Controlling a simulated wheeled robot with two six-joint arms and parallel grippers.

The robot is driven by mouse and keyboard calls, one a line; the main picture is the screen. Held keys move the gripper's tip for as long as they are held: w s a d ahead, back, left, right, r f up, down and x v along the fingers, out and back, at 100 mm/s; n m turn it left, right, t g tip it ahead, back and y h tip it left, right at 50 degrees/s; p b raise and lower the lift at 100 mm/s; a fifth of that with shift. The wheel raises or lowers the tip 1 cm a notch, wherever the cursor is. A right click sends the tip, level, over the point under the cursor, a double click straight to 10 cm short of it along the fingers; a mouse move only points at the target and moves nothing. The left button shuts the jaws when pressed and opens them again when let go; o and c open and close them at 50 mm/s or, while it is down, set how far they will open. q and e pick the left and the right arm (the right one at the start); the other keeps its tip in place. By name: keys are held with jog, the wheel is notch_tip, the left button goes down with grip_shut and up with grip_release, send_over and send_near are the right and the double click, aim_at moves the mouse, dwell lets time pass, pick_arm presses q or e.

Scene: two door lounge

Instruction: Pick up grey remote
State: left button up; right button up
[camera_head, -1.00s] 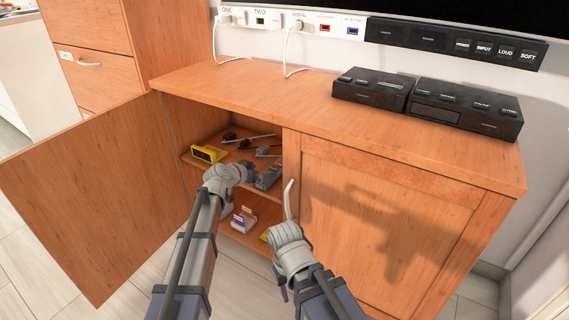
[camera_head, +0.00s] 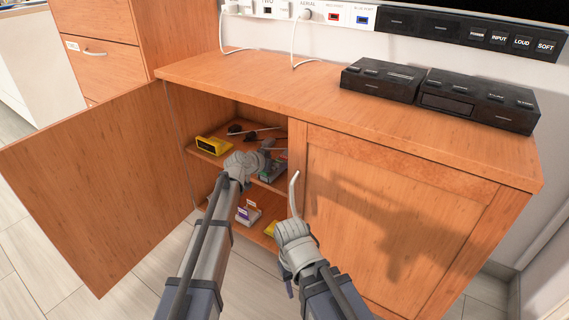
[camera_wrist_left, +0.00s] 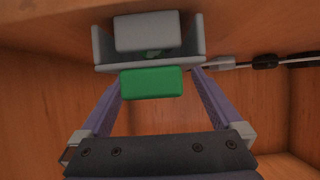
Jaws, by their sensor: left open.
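In the left wrist view, a grey block (camera_wrist_left: 147,32), likely the grey remote, sits in a grey holder (camera_wrist_left: 197,45) with a green block (camera_wrist_left: 152,83) beside it. My left gripper (camera_wrist_left: 155,75) is open, its purple fingers on either side of the green block. In the head view the left gripper (camera_head: 268,150) is inside the open cabinet, at the grey holder (camera_head: 272,172) on the upper shelf, partly covering it.
The left cabinet door (camera_head: 95,190) stands wide open. A curved handle (camera_head: 294,193) is on the closed right door (camera_head: 400,225). A yellow object (camera_head: 212,146) and dark items share the shelf (camera_head: 215,159). Small boxes (camera_head: 248,211) lie below. Black units (camera_head: 480,100) stand on top.

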aim_at(280, 160)
pick_arm(q)
jog(key=b+x, duration=0.1)
jog(key=x, duration=0.2)
jog(key=shift+s, duration=0.1)
jog(key=c, duration=1.5)
jog(key=shift+r, duration=0.1)
notch_tip(280, 160, up, 10)
jog(key=p, duration=1)
jog(key=shift+a, duration=0.1)
